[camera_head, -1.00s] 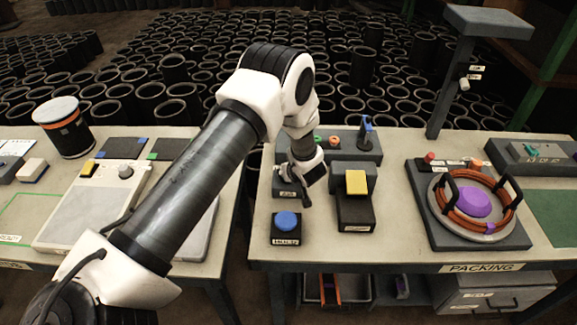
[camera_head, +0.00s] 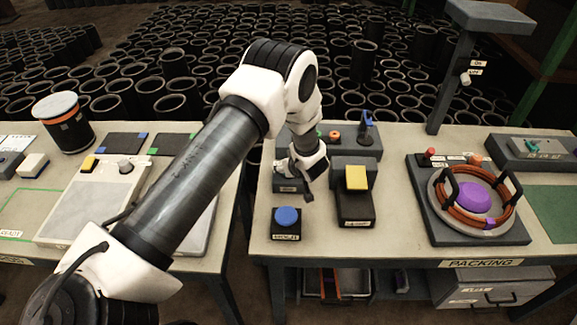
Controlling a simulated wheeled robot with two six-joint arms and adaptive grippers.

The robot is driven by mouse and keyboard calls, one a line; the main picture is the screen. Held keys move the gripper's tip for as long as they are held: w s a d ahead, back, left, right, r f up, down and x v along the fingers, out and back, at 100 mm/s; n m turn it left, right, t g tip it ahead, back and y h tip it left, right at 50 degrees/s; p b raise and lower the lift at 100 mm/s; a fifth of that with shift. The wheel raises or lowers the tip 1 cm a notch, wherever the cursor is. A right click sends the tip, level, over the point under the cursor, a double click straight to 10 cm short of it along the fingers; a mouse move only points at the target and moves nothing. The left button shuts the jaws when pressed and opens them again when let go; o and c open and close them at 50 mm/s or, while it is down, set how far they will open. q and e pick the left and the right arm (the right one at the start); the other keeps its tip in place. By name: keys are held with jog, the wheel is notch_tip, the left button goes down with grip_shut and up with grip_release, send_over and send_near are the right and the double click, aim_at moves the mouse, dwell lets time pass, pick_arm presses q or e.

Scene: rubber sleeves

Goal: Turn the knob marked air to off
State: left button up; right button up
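My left arm reaches in from the left across the gap between two tables. My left gripper (camera_head: 307,186) points down at a small dark box (camera_head: 288,187) with a small pale label, at the left end of the right-hand table. The label is too small to read surely, and the gripper covers much of the box. No knob on it shows clearly, so its setting cannot be told. One dark finger shows at the box's right side; whether the fingers are open or shut is unclear. My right gripper is not in view.
A blue button (camera_head: 287,217) stands in front of the box, and a yellow-topped block (camera_head: 357,178) to its right. Behind are an orange ring (camera_head: 334,135) and a blue upright part (camera_head: 366,125). A fixture with an orange coil (camera_head: 436,205) stands further right.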

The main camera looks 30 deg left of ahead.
pick_arm(q)
jog(key=v, duration=1.1)
jog(key=shift+d+r, duration=0.2)
jog(key=shift+r, duration=0.1)
jog(key=shift+s, duration=0.1)
